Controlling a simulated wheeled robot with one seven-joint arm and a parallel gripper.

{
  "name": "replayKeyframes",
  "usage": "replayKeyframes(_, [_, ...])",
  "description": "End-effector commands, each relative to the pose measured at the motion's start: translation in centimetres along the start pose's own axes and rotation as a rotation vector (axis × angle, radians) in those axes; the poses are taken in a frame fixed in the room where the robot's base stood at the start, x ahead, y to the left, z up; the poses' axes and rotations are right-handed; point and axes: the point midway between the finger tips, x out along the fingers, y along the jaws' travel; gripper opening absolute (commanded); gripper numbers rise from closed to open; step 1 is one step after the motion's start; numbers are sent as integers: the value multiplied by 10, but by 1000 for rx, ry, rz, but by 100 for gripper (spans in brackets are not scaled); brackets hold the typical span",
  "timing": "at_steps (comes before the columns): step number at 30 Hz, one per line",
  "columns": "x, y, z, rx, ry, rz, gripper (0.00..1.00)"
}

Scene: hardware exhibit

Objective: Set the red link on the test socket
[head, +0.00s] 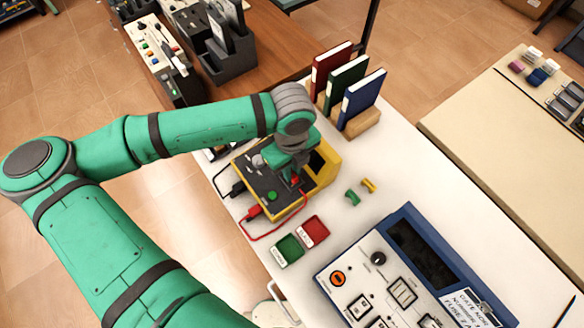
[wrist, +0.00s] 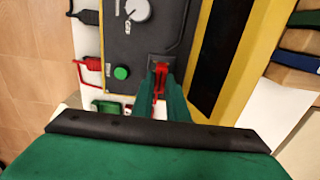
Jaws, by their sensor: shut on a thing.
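My gripper (head: 294,178) is over the dark panel of a yellow-cased tester (head: 324,173). In the wrist view my gripper (wrist: 161,90) has its two green fingers shut on the red link (wrist: 160,72). Only a small red part of the link (head: 296,181) shows in the head view. The link's front end is at the test socket (wrist: 164,60), a dark square recess in the panel. I cannot tell whether the link is seated in it or just above it, because the fingers hide part of both.
A green link (head: 352,197) and a yellow link (head: 369,185) lie on the white table right of the tester. A green tray (head: 288,250) and a red tray (head: 312,232) lie in front. A blue-framed console (head: 408,215) stands at right; binders (head: 362,95) stand behind.

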Motion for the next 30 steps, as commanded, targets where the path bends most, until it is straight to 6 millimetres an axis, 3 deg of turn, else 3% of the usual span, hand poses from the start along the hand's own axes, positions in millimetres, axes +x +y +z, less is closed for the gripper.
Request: replayKeyframes(30, [10,0,1,0,0,0,0])
